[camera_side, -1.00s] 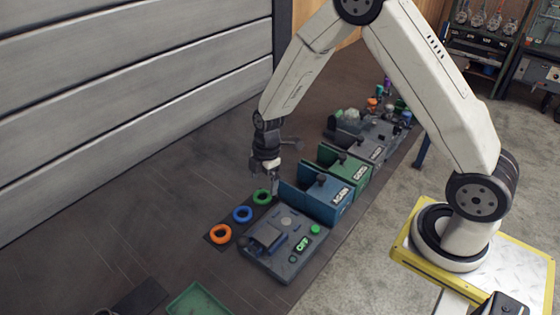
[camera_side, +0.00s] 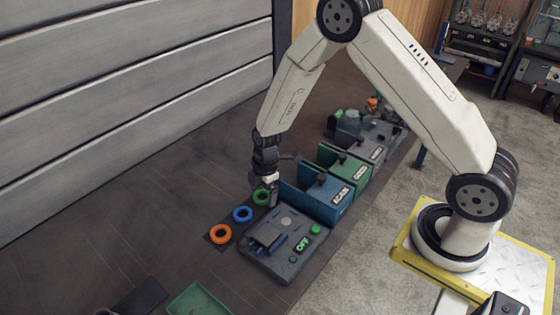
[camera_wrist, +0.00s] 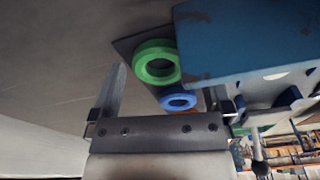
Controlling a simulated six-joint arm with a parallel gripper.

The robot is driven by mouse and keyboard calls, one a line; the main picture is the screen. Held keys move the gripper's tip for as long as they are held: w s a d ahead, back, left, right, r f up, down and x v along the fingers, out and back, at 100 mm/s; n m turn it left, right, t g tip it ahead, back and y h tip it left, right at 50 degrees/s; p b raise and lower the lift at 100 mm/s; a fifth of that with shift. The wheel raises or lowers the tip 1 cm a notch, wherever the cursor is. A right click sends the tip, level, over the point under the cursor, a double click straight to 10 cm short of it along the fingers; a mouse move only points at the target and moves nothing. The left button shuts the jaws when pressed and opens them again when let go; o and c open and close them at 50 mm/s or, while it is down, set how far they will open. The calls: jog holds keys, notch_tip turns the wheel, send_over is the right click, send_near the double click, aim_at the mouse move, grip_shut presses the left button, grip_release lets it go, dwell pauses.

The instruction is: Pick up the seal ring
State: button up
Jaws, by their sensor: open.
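Three seal rings lie in a row on a dark mat (camera_side: 213,241): an orange ring (camera_side: 221,234), a blue ring (camera_side: 242,214) and a green ring (camera_side: 261,197). My gripper (camera_side: 264,195) is at the green ring, and it partly covers that ring in the side view. In the wrist view the open jaws of my gripper (camera_wrist: 162,95) show with the green ring (camera_wrist: 157,62) beyond them, between their lines. The jaws are empty. I cannot tell the exact height above the ring.
A green tray (camera_side: 198,301) is at the front. The bench left of the rings is clear.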

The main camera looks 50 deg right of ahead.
jog(key=c, duration=1.1)
jog(key=shift+r, duration=0.15)
jog(key=shift+r, duration=0.85)
jog(key=shift+s+d+r, duration=0.1)
jog(key=shift+s+r, duration=1.75)
jog(key=shift+s, duration=0.5)
jog(key=shift+s+d+r, duration=0.1)
jog(key=shift+s+r, duration=1.7)
jog(key=shift+s, duration=0.5)
jog(key=shift+s+d+r, duration=0.1)
jog(key=shift+s+r, duration=1.75)
jog(key=shift+s, duration=0.5)
jog(key=shift+a+r, duration=0.1)
